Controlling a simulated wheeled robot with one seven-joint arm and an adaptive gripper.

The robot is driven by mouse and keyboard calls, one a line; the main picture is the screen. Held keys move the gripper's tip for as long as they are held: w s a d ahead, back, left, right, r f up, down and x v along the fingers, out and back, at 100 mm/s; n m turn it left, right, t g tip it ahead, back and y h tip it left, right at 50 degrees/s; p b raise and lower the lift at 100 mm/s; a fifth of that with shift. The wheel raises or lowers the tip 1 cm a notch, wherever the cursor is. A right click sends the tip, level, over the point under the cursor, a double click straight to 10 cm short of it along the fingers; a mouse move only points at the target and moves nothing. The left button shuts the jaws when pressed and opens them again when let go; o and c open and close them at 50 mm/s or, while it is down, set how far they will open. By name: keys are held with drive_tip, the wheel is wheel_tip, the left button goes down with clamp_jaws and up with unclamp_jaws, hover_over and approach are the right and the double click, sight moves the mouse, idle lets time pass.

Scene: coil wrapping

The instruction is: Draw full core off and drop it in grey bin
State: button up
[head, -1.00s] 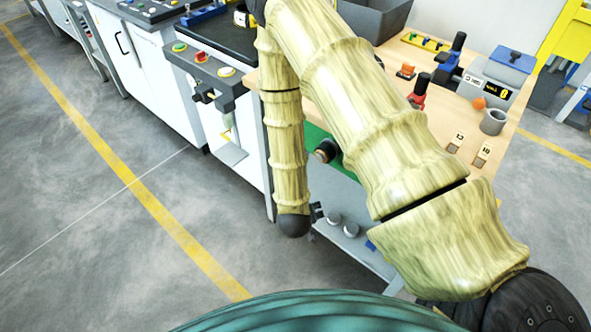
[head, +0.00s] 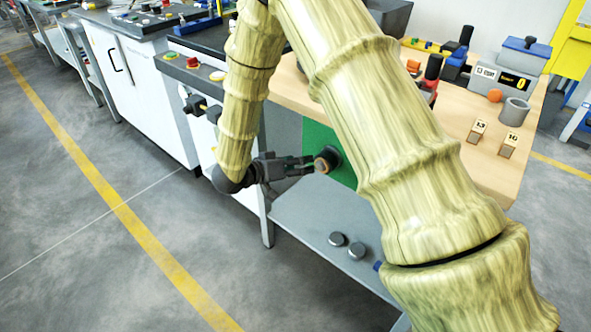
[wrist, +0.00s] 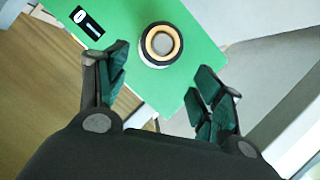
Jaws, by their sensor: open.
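The core (wrist: 161,44) shows in the wrist view as a round end, with a dark outer ring, a tan ring and a grey centre, against a green panel (wrist: 198,29). In the head view the core (head: 325,160) sticks out from the green panel (head: 345,172) under the wooden worktop. My gripper (head: 308,165) is open and empty, close to the core's front end and pointing at it. In the wrist view my gripper (wrist: 160,72) has its fingers spread, and the core lies beyond the fingertips, between their lines. A grey bin (head: 390,15) shows at the top, partly behind my arm.
The wooden worktop (head: 480,165) carries a grey cup (head: 514,111), a labelled box (head: 497,80) and two numbered blocks. A grey lower shelf (head: 310,215) holds two dark round pieces. A control panel (head: 190,70) stands left of my forearm. The floor at left is clear.

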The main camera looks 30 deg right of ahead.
sight(321, 159)
drive_tip(key=b+x, duration=0.1)
drive_tip(key=x, duration=0.9)
drive_tip(key=shift+s+b, duration=0.1)
drive_tip(key=shift+b, duration=0.3)
drive_tip(key=shift+c, duration=0.4)
drive_tip(key=c, duration=1.1)
drive_tip(key=shift+s+a+p, duration=0.55)
drive_tip(key=shift+a+p, duration=0.05)
drive_tip(key=shift+a, duration=0.75)
drive_tip(key=shift+s+a+p, duration=0.55)
drive_tip(key=shift+a+p, duration=0.1)
drive_tip(key=shift+a, duration=0.65)
drive_tip(key=shift+s+a+p, duration=0.55)
drive_tip(key=shift+a+p, duration=0.05)
drive_tip(key=shift+a, duration=0.75)
